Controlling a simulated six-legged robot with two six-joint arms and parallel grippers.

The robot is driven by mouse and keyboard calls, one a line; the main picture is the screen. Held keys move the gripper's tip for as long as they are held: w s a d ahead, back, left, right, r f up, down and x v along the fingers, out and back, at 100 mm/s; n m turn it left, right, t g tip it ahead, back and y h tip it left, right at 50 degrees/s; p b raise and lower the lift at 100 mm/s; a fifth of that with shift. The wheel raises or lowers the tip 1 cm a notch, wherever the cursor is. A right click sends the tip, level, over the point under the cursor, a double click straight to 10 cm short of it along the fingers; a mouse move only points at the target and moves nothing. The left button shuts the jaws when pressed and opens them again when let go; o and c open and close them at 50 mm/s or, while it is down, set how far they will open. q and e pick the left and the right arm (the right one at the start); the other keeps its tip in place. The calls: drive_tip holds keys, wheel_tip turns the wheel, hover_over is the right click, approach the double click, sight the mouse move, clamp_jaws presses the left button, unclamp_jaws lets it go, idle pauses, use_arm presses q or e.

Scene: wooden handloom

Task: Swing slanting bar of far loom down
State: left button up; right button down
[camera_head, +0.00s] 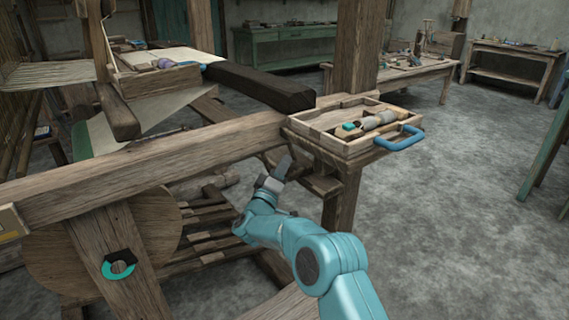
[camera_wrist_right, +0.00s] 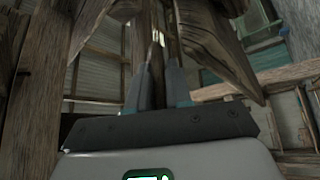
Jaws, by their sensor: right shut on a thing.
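In the head view the gripped part is too small and dark to make out. My left gripper is not in view.
A wooden disc (camera_head: 150,228) stands at lower left. The floor (camera_head: 460,200) at right is clear.

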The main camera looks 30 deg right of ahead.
drive_tip(key=shift+d+f, duration=0.1)
drive_tip(key=shift+f, duration=0.2)
drive_tip(key=c, duration=1.3)
unclamp_jaws()
drive_tip(key=shift+c, duration=0.2)
drive_tip(key=shift+o, duration=1.1)
drive_tip(key=shift+s+a, duration=0.2)
drive_tip(key=shift+a, duration=0.3)
drive_tip(key=p+v, duration=0.4)
drive_tip(key=v, duration=1.1)
drive_tip(key=shift+a, duration=0.2)
drive_tip(key=shift+f, duration=0.1)
